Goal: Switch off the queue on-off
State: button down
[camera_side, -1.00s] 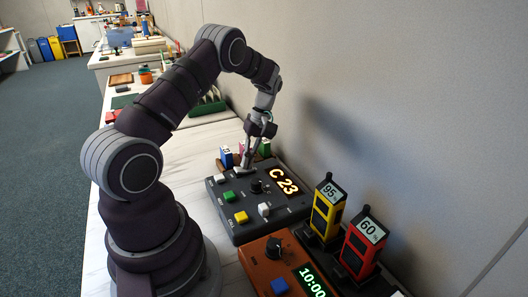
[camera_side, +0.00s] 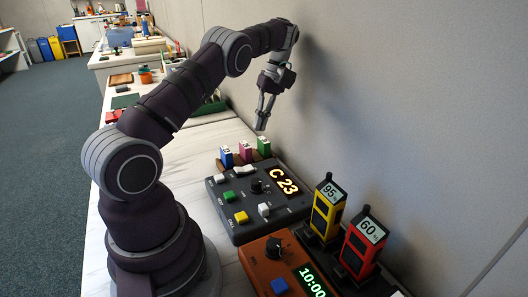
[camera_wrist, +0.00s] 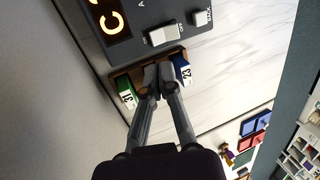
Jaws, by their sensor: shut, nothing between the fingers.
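The dark grey queue console (camera_side: 236,211) lies on the bench, its display (camera_side: 284,186) lit and reading C 23. A white rocker switch (camera_side: 244,169) sits on its far edge; it also shows in the wrist view (camera_wrist: 163,35). I cannot tell which way the rocker is tipped. My gripper (camera_side: 262,127) is shut and empty, raised above and behind the console, clear of it. In the wrist view, my closed fingertips (camera_wrist: 158,74) appear over the ticket holder, below the rocker in the picture.
A wooden holder (camera_side: 225,163) with blue, pink and green tickets stands just behind the console. An orange timer box (camera_side: 258,262) and yellow (camera_side: 327,208) and red (camera_side: 364,244) handsets stand nearer the camera. The wall is close on the right.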

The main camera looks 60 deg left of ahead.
aim_at(240, 169)
jog(key=shift+s+a+r+g, duration=0.15)
jog(key=shift+s+g, duration=0.15)
jog(key=shift+s, duration=0.4)
jog(key=x, duration=1)
jog(key=shift+s+f, duration=0.15)
jog(key=shift+f, duration=0.05)
